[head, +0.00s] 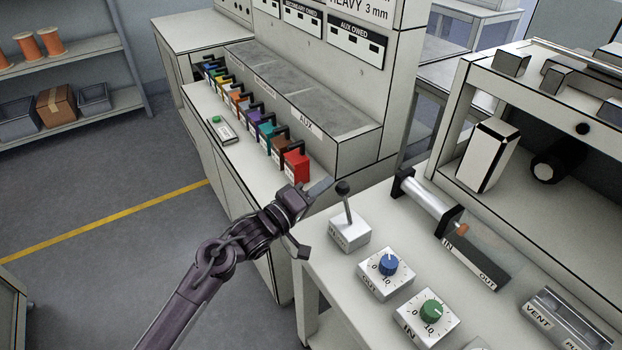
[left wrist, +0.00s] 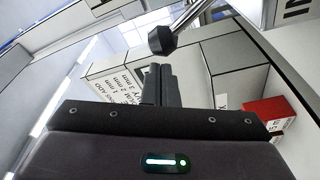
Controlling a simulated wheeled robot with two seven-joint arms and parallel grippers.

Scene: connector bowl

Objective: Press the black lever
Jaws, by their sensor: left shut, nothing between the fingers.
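A lever with a black knob (head: 343,188) and a pale metal shaft stands on a small white box (head: 350,230) at the near end of the right-hand bench. The lever leans slightly. My left gripper (head: 321,187) is shut and empty, just left of the knob at about its height in the head view. In the left wrist view, the black knob (left wrist: 162,40) shows just beyond the tips of my shut fingers (left wrist: 160,80), with a small gap in the picture. I cannot tell the true distance. My right gripper is not in view.
Blue (head: 389,264) and green (head: 432,310) dials stand in front of the lever box. A cylinder device (head: 430,203) lies to its right. A row of coloured blocks with black handles, ending in a red block (head: 296,164), lines the bench behind my gripper.

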